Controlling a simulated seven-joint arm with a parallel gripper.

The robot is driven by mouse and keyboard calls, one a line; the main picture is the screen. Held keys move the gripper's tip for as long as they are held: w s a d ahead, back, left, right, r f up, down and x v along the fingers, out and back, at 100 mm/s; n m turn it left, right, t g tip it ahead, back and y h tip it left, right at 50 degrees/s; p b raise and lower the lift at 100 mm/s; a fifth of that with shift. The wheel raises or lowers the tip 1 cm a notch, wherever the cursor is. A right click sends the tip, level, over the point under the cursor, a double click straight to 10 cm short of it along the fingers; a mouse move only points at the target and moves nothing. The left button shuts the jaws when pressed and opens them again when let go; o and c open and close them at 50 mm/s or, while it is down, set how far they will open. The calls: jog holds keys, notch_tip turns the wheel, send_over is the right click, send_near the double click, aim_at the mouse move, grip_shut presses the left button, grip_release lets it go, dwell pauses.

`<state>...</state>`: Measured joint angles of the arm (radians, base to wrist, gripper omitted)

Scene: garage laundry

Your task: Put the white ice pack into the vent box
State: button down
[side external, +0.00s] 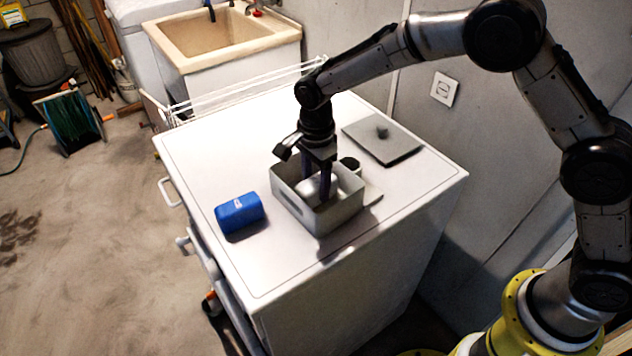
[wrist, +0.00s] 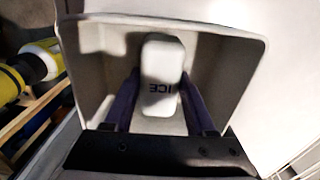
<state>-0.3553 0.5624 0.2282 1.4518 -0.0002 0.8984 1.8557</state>
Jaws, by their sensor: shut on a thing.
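The white ice pack (wrist: 161,85), marked "ICE", is held between the two fingers of my gripper (wrist: 160,98). In the side external view, my gripper (side external: 319,186) points down into the vent box, and part of the ice pack (side external: 308,187) shows beside the fingers. The vent box (side external: 322,219) is a grey open-topped box with a slot in its side, standing on the white top. Its walls (wrist: 88,65) surround the ice pack and the fingers in the wrist view. I cannot tell whether the pack touches the box floor.
A blue pack (side external: 239,212) lies left of the box. A grey lid with a knob (side external: 384,144) lies behind it to the right. A dark round object (side external: 350,163) stands close behind the box. The white top (side external: 222,155) is clear at the back left.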

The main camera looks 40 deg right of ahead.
aim_at(316, 181)
jog(key=shift+f, duration=0.15)
jog(key=shift+c, duration=1.1)
grip_release()
notch_tip(316, 181, up, 12)
jog(key=shift+r, duration=0.2)
